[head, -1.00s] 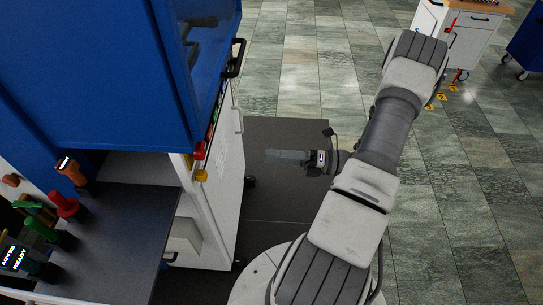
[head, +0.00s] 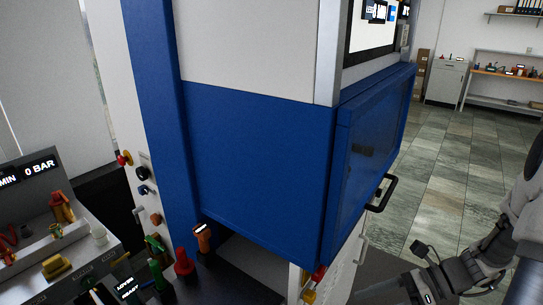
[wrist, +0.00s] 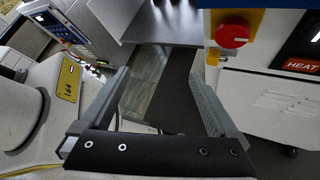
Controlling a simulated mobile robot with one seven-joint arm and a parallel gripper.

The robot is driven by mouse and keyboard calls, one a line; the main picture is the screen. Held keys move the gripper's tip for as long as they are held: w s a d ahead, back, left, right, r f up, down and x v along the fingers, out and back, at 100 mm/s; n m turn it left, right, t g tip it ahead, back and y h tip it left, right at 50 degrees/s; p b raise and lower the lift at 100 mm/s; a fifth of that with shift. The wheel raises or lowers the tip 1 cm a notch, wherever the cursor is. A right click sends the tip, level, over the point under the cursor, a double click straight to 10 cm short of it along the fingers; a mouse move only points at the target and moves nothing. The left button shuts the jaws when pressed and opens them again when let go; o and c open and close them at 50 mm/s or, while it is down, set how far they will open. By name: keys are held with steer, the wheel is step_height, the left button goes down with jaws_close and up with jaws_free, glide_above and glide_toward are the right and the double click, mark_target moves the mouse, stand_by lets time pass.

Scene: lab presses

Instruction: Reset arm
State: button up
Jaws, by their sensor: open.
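My gripper (wrist: 158,88) is open and empty in the wrist view, its two fingers wide apart with bare floor between them. In the head view, my gripper (head: 398,292) shows only in part at the lower right edge, with my arm behind it. It is apart from the blue press (head: 258,160), to the right of the press door and its black handle (head: 382,193).
A dark bench with several coloured-handled tools, including a red one (head: 184,262), is at the lower left. In the wrist view a red knob (wrist: 232,36) on a yellow plate is close at the upper right. Tiled floor (head: 440,150) is free at the right.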

steer(key=s+a+r+n+t+h, duration=0.2)
steer(key=r+n+h, duration=0.4)
steer(key=r+n, duration=0.3)
steer(key=s+a+r+n+t+h, duration=0.3)
steer(key=s+r+n+h, duration=0.3)
steer(key=n, duration=0.8)
steer(key=shift+s+a+r+n, duration=0.2)
steer(key=shift+a+r+n, duration=0.35)
steer(key=shift+r, duration=1.05)
